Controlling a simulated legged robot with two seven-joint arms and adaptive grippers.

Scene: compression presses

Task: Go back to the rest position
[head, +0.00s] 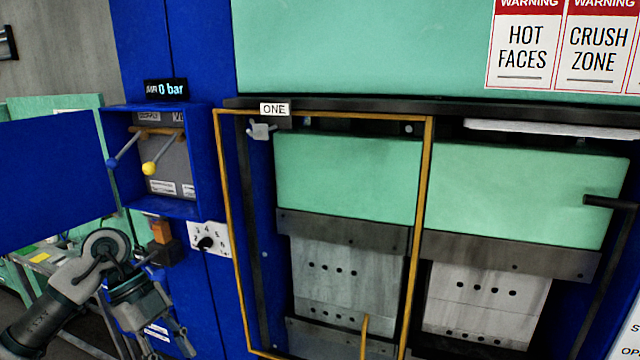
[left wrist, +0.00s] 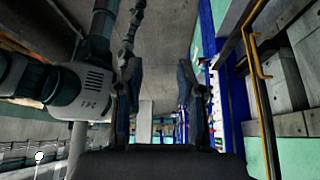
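My left gripper (head: 163,340) is at the lower left of the head view, beside the blue press frame and below the open blue control box (head: 160,160). In the left wrist view its two fingers (left wrist: 158,75) stand apart with nothing between them. My right gripper does not show in the head view.
The blue door (head: 52,180) of the box stands open to the left. A rotary dial (head: 207,243) is right of my gripper. A yellow guard frame (head: 225,220) labelled ONE surrounds the left press opening. Green press blocks (head: 345,180) fill the right.

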